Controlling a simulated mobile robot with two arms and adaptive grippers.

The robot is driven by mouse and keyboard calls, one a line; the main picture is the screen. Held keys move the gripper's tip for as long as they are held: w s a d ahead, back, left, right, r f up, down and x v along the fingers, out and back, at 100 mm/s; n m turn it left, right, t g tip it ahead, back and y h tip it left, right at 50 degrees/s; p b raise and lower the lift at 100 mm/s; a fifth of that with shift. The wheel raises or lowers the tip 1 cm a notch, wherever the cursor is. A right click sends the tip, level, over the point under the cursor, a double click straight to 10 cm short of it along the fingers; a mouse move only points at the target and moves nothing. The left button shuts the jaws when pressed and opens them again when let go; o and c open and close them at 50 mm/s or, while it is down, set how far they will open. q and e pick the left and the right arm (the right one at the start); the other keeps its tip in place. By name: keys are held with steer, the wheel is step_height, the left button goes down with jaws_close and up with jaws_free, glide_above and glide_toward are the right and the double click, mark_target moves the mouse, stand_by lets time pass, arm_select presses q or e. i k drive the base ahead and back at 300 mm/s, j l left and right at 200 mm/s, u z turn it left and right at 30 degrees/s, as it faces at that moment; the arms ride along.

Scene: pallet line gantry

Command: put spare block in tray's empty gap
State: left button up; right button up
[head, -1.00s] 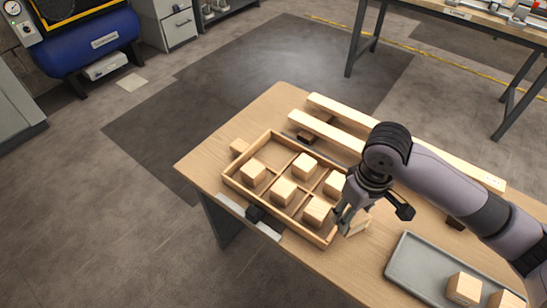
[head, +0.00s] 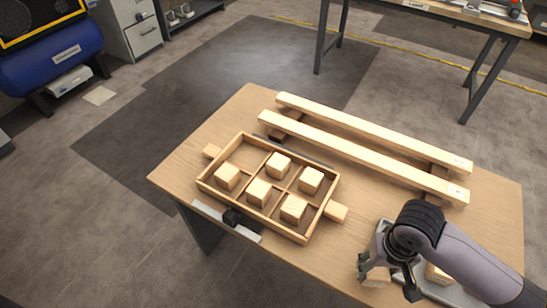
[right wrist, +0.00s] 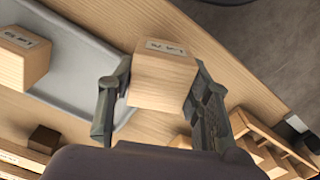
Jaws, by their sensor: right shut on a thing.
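The divided wooden tray (head: 322,222) lies on the table in the head view. Several of its compartments hold one wooden block each, and the far-left compartment (head: 246,155) is empty. My right gripper (head: 386,284) is to the right of and nearer than this tray. It is shut on a light wooden spare block (head: 375,277), partly hidden by the gripper in the head view. In the right wrist view the block (right wrist: 165,80) sits between both fingers, with printed marking on one face, beside the grey tray's edge. Its height above the table is hard to tell. My left gripper is not in view.
A grey tray (right wrist: 95,62) under my right arm holds another block (head: 437,274). Two long wooden beams (head: 370,155) on dark supports lie behind the divided tray. A dark clamp-like piece (head: 233,217) is at the front table edge. Bare tabletop lies between gripper and divided tray.

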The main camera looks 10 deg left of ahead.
mark_target(248, 158)
steer(key=j+z, duration=0.2)
steer(key=z, duration=0.15)
steer(key=j+z, duration=0.5)
steer(key=j, duration=0.35)
steer(key=j+z, duration=0.15)
steer(key=j, duration=0.4)
steer(key=k+j+z, duration=0.2)
steer(key=j, duration=0.35)
steer(key=j+z, duration=0.15)
steer(key=j, duration=0.4)
